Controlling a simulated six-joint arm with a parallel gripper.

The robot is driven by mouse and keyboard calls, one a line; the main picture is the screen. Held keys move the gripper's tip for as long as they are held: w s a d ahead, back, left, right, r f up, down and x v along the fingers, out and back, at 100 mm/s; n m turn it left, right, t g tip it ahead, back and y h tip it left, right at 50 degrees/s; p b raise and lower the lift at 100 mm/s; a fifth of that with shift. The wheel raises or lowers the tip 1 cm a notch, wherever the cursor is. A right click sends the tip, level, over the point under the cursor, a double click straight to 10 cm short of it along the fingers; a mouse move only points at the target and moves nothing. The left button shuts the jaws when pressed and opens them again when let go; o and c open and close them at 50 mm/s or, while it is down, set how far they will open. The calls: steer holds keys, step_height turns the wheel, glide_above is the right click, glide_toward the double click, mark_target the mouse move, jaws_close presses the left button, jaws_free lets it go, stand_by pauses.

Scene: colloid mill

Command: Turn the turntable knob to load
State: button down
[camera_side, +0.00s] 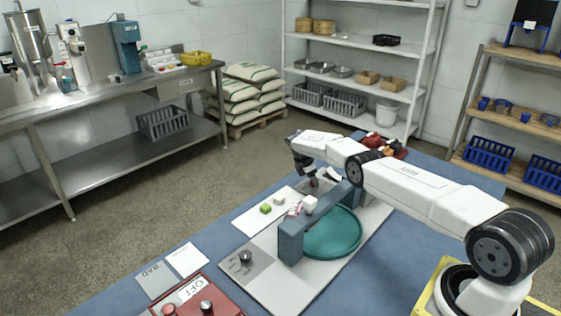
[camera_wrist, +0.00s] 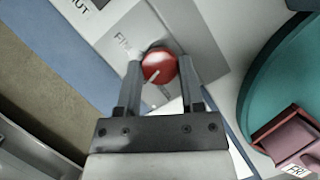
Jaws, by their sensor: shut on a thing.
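In the wrist view a round red knob (camera_wrist: 160,63) with a pale pointer line sits on a grey label plate (camera_wrist: 122,28). The pointer slants toward the lower left of the picture. The plate's lettering is partly hidden. My gripper (camera_wrist: 161,58) has one finger on each side of the knob and is shut on it. In the side view my gripper (camera_side: 313,180) is low at the far end of the station, and the knob is mostly hidden there. The teal turntable (camera_side: 340,238) lies nearer the camera, and its edge shows in the wrist view (camera_wrist: 262,95).
A blue-grey bridge (camera_side: 291,245) spans the turntable, with small blocks on top. A dark knob (camera_side: 246,257) stands at the near end of the base plate. A red control box (camera_side: 190,301) stands in front.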

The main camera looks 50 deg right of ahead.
steer(key=shift+c, duration=1.1)
jaws_free()
steer(key=shift+r, duration=0.1)
steer(key=v, duration=0.7)
steer(key=shift+a+r, duration=0.15)
steer(key=shift+r, duration=0.1)
steer(key=shift+w, duration=0.1)
